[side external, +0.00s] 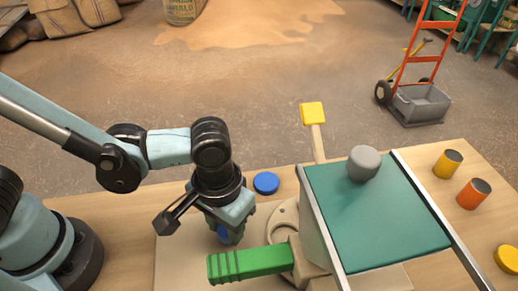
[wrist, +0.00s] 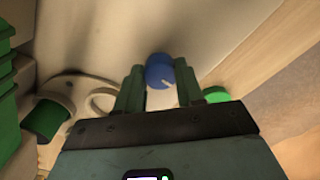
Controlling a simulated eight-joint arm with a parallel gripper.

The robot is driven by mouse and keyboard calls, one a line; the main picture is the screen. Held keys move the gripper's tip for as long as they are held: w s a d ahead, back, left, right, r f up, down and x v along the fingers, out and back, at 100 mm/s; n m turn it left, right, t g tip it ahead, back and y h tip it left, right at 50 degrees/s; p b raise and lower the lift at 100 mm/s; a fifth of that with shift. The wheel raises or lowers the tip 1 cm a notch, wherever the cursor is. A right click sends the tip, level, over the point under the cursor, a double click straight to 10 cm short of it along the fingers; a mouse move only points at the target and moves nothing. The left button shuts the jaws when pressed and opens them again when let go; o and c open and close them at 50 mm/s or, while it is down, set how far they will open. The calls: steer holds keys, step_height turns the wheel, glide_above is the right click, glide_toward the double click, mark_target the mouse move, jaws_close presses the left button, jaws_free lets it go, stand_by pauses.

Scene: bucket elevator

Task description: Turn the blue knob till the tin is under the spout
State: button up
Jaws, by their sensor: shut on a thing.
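The blue knob (wrist: 160,72) sits between the two fingers of my gripper (wrist: 159,88) in the wrist view, with a pale pointer line on its face. My gripper is shut on it. A yellow tin (side external: 447,163) and an orange tin (side external: 473,193) stand on the table at the right, away from my gripper. I cannot make out the spout or a tin under it.
A ridged green piece (side external: 248,263) juts out close by, beside a pale ring (side external: 286,216).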

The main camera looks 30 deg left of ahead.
steer(key=shift+n, duration=0.6)
steer(key=o, duration=1)
steer(key=shift+o, duration=0.2)
step_height(320, 180, up, 12)
stand_by(0.4)
